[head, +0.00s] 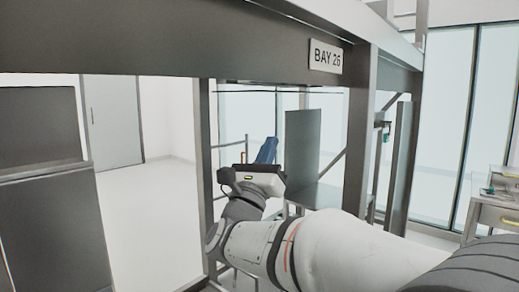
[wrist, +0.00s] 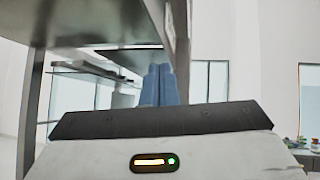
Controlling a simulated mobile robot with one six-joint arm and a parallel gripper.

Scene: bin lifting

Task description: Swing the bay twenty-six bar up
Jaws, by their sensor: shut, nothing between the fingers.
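The BAY 26 sign (head: 326,56) is fixed to a grey overhead beam (head: 180,50) in the head view. A thin dark horizontal bar (head: 280,92) shows across the bay opening below the beam; I cannot tell for certain that it is the bay's bar. My gripper (head: 267,148) is beyond the beam, pointing up, left of a grey upright panel. Its blue fingers are together and empty in the wrist view (wrist: 159,82). Grey frame parts stand above and around the fingers there; I cannot tell whether they touch anything.
A grey post (head: 358,130) stands right of the bay opening, and a thinner post (head: 205,170) at its left. A grey panel (head: 302,145) is just right of my gripper. Dark cabinets (head: 50,200) stand at left, a cart (head: 495,215) at right. Open floor (head: 150,210) lies at left.

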